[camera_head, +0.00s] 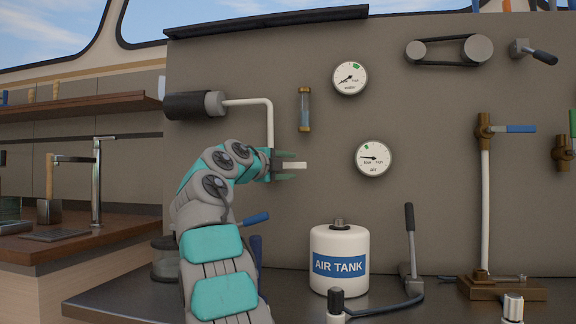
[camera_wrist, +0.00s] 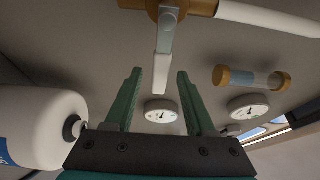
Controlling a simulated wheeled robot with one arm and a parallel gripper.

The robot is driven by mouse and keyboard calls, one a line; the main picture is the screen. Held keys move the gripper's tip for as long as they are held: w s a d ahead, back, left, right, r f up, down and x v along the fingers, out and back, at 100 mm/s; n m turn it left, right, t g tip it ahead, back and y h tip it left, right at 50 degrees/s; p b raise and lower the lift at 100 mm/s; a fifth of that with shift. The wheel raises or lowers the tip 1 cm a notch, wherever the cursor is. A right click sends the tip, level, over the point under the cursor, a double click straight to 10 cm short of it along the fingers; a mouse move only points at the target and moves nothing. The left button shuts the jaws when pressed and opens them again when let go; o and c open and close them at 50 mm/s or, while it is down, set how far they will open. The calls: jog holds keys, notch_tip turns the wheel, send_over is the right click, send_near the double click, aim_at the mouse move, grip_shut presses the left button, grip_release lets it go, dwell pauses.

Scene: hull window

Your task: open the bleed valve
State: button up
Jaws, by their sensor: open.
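A valve with a brass body (camera_wrist: 190,6) and a white-tipped lever (camera_wrist: 163,65) is at the top of the wrist view; I see no label naming it the bleed valve. My gripper (camera_wrist: 160,74) is open, with one green finger on each side of the lever's end and visible gaps to both. In the head view the white lever (camera_head: 292,165) points level to the right, crosswise to the white pipe (camera_head: 270,125). My gripper (camera_head: 286,166) hides the valve body there. I cannot tell how deep the lever sits between the fingers.
The white air tank (camera_head: 339,250) stands on the bench below. A sight glass (camera_head: 304,110), a water gauge (camera_head: 350,78) and an air gauge (camera_head: 373,158) are on the panel nearby. A blue-handled valve (camera_head: 485,130) is further right. A blue lever (camera_head: 254,218) shows below my gripper.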

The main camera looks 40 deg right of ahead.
grip_shut()
dwell(0.3)
dwell(1.1)
